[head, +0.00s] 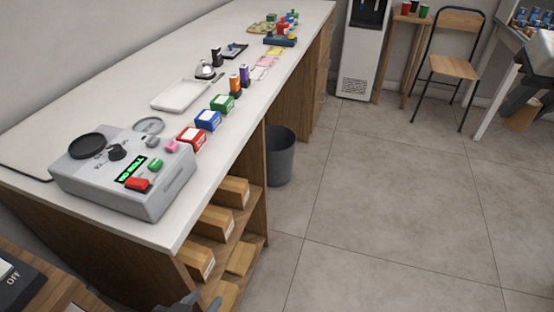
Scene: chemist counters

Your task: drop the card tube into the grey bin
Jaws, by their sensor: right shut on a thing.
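The grey bin (280,162) stands on the floor against the end of the wooden shelf unit, just right of the counter's front edge. It is upright and its mouth faces up; its inside is dark and I see nothing in it. I do not see the card tube in this view. A small dark grey part of mine shows at the bottom edge, left of the middle, in front of the shelves. It is cut off by the frame, so its jaws cannot be read. My right gripper is not in view.
The white counter (98,122) carries a grey scale-like device (125,168), a white tray (180,96) and several small coloured boxes. Open shelves with cartons (213,222) lie below its front. A chair (452,68) and a water dispenser (361,50) stand behind. The tiled floor right of the bin is clear.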

